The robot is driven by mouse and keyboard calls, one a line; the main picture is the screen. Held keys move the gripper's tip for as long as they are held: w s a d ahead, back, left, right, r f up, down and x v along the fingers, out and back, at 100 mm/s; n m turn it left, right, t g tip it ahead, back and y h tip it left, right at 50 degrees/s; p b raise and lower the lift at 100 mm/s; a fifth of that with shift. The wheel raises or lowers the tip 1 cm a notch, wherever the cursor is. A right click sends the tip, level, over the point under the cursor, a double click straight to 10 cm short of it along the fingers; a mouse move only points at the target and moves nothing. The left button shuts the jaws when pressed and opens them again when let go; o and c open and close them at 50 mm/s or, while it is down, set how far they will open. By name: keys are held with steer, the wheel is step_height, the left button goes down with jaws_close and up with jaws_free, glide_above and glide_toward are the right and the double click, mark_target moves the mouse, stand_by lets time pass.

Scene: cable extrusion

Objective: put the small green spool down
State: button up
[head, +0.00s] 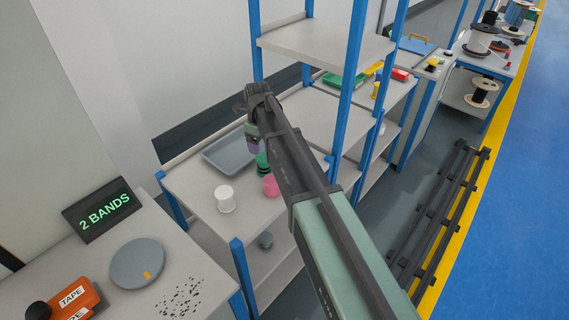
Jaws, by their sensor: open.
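The small green spool (262,164) stands on the grey shelf top (190,180), partly hidden behind my arm. My gripper (254,150) hangs at the end of the arm, just above the green spool. It is open, and its fingertips are small and partly hidden by the arm. I cannot tell whether the fingers still touch the spool. A pink spool (270,187) stands just in front of the green one. A white spool (225,198) stands to the left.
A grey tray (222,150) lies behind the spools. Blue rack posts (353,70) and an upper shelf (320,45) rise close to my arm. A table at lower left holds a "2 BANDS" sign (103,209), a grey disc (137,263) and an orange tape device (72,299).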

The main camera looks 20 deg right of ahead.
mark_target(262, 157)
steer(key=shift+w+f, duration=0.1)
steer(key=shift+f, duration=0.2)
step_height(262, 157, down, 6)
steer(key=b, duration=0.6)
steer(key=shift+r, duration=0.3)
step_height(262, 157, down, 5)
steer(key=b, duration=0.5)
steer(key=shift+d+f, duration=0.15)
steer(key=shift+f, duration=0.05)
steer(key=shift+r, duration=0.25)
steer(key=c, duration=0.9)
steer(key=shift+r, duration=0.1)
step_height(262, 157, up, 20)
steer(key=p, duration=2)
